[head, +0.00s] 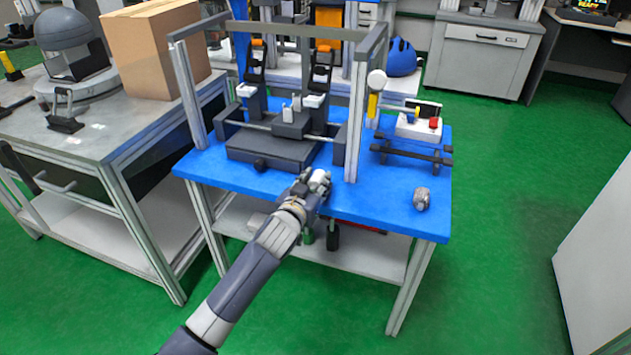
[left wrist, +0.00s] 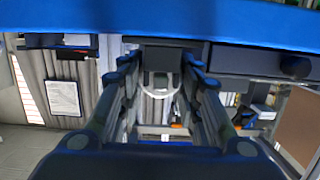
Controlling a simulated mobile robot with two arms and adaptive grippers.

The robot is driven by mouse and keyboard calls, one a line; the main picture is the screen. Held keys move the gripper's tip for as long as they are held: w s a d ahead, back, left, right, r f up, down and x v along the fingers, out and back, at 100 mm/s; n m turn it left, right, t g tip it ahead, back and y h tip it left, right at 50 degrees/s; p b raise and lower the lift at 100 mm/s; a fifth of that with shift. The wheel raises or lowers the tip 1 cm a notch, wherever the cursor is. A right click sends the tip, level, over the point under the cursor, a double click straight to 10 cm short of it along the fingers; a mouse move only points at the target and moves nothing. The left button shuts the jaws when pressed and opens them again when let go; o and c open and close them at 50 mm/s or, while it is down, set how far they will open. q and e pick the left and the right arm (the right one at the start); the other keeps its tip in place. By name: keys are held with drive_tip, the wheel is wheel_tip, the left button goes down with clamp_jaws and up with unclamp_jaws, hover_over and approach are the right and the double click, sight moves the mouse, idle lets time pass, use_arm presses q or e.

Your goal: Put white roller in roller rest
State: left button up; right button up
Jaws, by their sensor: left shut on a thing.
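My left gripper (head: 318,182) is at the front edge of the blue table, to the right of the tower base. It is shut on a small white piece, which looks like the white roller (head: 320,175). In the left wrist view a white rounded edge (left wrist: 160,93) shows between the fingers; most of it is hidden. Two dark parallel bars on short supports, which look like the roller rest (head: 412,153), stand on the right of the table. The gripper is apart from them, to their left and nearer. My right gripper is not in view.
The drop tower frame (head: 355,125) rises between the gripper and the back of the table. A grey lumpy piece (head: 422,199) lies at the front right of the blue table (head: 375,200).

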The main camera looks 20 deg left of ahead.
use_arm(q)
drive_tip(key=o, duration=1.2)
drive_tip(key=shift+s, duration=0.55)
drive_tip(key=s+r, duration=0.2)
drive_tip(key=s, duration=0.8)
drive_tip(key=shift+s+a+r, duration=0.2)
drive_tip(key=shift+s, duration=0.15)
